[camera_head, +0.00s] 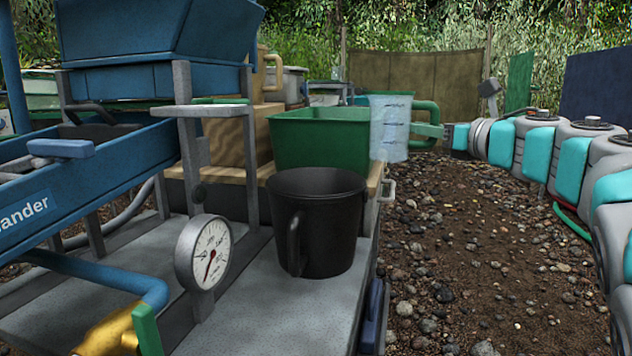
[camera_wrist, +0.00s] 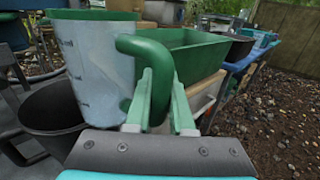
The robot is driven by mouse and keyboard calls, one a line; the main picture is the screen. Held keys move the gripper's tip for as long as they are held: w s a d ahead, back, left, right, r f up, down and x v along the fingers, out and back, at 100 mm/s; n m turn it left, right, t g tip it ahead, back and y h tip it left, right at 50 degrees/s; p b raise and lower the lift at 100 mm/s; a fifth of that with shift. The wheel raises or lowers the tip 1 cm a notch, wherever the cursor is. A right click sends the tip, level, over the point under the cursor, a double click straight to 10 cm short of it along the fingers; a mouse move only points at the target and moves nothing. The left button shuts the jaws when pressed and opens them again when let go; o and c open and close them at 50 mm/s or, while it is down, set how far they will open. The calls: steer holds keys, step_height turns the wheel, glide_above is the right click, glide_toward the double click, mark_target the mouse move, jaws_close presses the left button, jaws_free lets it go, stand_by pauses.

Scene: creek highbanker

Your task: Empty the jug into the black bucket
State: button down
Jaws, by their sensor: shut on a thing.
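The jug (camera_head: 390,128) is translucent with dark measuring marks and a green handle. It hangs about upright in the air, right of and behind the black bucket in the head view. My gripper (camera_head: 443,137) is shut on the handle from the right. In the wrist view, my gripper (camera_wrist: 160,98) has its two pale green fingers at the handle and the jug (camera_wrist: 98,65) is at upper left. The black bucket (camera_head: 318,232) stands upright on the grey bench top. It also shows in the wrist view (camera_wrist: 48,112), partly behind the jug. The jug's contents cannot be told.
A green tub (camera_head: 318,145) stands just behind the bucket. A round gauge (camera_head: 205,253) stands at the bucket's front left. The blue highbanker (camera_head: 90,165) and its grey posts fill the left. Open gravel ground (camera_head: 480,235) lies to the right.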

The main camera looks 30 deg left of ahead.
steer(key=w+d+r+p, duration=0.2)
steer(key=d+r, duration=0.2)
steer(key=shift+d+p, duration=0.25)
steer(key=shift+p, duration=0.1)
steer(key=shift+w, duration=0.15)
